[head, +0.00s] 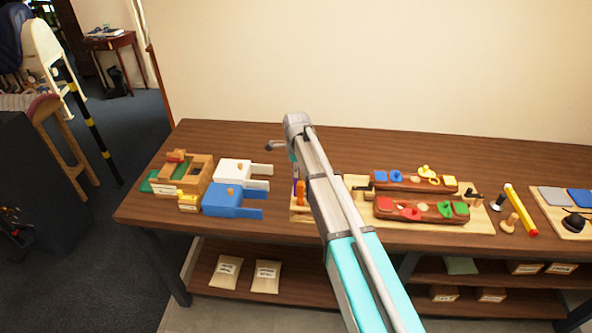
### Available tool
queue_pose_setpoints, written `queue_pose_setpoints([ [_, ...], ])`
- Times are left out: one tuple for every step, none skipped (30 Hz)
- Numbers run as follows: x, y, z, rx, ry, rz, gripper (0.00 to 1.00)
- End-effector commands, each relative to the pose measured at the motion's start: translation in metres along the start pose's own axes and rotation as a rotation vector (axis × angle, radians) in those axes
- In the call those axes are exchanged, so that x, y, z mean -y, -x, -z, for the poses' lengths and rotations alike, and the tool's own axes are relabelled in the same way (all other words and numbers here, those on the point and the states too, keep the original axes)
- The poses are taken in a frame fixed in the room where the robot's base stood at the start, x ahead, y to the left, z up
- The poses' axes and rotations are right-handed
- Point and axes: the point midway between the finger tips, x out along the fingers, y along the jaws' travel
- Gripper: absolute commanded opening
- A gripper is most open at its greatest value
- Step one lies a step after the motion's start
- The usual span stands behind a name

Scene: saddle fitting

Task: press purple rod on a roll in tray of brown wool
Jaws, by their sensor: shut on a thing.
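My arm crosses the middle of the head view, and its far end is above the table. My gripper is hidden behind the arm there, and I cannot make out its fingers or what is between them. A small light wooden tray (299,217) is partly covered by the arm. An upright orange piece (301,193) stands in it, and a thin purple piece (295,171) shows just behind. I cannot tell whether this is the purple rod, or whether it is held or touches a roll. I cannot make out any brown wool.
A white block (237,173) and a blue block (226,199) with prongs stand left of the tray, beside a wooden box (199,172). Right of the arm, a board (480,222) bears two red-brown pieces. A yellow rod (520,209) lies farther right. The table's back strip is mostly clear.

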Motion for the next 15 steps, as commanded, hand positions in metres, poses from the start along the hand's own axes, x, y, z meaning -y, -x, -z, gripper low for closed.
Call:
queue_pose_setpoints([
  [0.0,-0.001,0.0,0.0,0.0,0.0,0.0],
  [0.0,-0.0013,0.0,0.0,0.0,0.0,0.0],
  [0.0,-0.0017,0.0,0.0,0.0,0.0,0.0],
  [0.0,-0.002,0.0,0.0,0.0,0.0,0.0],
  [0.0,-0.0023,0.0,0.0,0.0,0.0,0.0],
  [0.0,-0.0027,0.0,0.0,0.0,0.0,0.0],
  [0.0,-0.003,0.0,0.0,0.0,0.0,0.0],
  [0.0,-0.0033,0.0001,0.0,0.0,0.0,0.0],
  [0.0,-0.0037,0.0001,0.0,0.0,0.0,0.0],
  [0.0,-0.0039,0.0,0.0,0.0,0.0,0.0],
  [0.0001,-0.0042,0.0001,0.0,0.0,0.0,0.0],
  [0.0,-0.0046,0.0001,0.0,0.0,0.0,0.0],
  [0.0,-0.0049,0.0001,0.0,0.0,0.0,0.0],
  [0.0001,-0.0052,0.0001,0.0,0.0,0.0,0.0],
  [0.0001,-0.0056,0.0001,0.0,0.0,0.0,0.0],
])
